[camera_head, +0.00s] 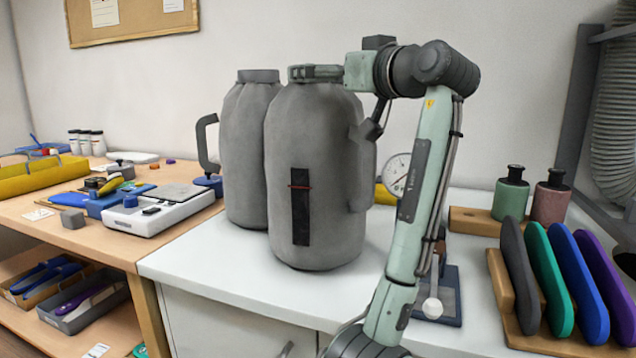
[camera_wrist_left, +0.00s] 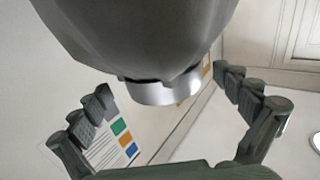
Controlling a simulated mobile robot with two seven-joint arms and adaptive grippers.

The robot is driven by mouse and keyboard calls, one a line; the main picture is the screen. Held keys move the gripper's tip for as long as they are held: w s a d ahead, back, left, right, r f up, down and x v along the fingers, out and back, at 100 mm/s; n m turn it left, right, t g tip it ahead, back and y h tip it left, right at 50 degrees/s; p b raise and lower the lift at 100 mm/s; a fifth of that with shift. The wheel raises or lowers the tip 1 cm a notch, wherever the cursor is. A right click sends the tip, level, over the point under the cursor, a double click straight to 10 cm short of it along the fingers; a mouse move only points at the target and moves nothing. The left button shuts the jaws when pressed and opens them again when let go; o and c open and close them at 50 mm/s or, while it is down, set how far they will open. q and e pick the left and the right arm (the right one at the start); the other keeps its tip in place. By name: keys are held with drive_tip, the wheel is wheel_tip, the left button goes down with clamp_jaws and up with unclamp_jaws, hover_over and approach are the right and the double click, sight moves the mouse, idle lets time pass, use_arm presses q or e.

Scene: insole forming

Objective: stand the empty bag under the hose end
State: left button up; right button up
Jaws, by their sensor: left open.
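Two tall grey bags stand upright on the white counter, close together. The front bag (camera_head: 315,150) has a dark strip with a red line on its face and a handle on its right. The rear bag (camera_head: 248,150) is partly hidden behind it. My left gripper (camera_head: 312,73) is at the front bag's neck, with its arm reaching over from the right. In the left wrist view the open fingers (camera_wrist_left: 165,85) lie on either side of a bright ring on a tapering grey body (camera_wrist_left: 150,35), apparently the bag's neck. I cannot make out the hose end.
A ribbed grey hose (camera_head: 614,125) hangs at the far right. A rack of coloured insoles (camera_head: 565,280), two small bottles (camera_head: 510,195) and a dial gauge (camera_head: 397,172) stand right of the bags. A scale (camera_head: 160,210) and tools fill the wooden table at left.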

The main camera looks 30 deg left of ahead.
use_arm(q)
drive_tip(key=x, duration=0.4)
drive_tip(key=shift+s+a+r+p, duration=0.1)
drive_tip(key=shift+s+p, duration=0.2)
drive_tip(key=shift+p, duration=0.05)
drive_tip(key=shift+c, duration=0.2)
drive_tip(key=c, duration=1.9)
use_arm(e)
drive_tip(key=shift+s+d+f+n, duration=0.1)
drive_tip(key=shift+d+f+n, duration=0.05)
drive_tip(key=shift+f, duration=0.4)
drive_tip(key=shift+d+f+n, duration=0.15)
drive_tip(key=shift+f, duration=0.35)
use_arm(q)
drive_tip(key=shift+o, duration=0.2)
drive_tip(key=shift+r, duration=0.15)
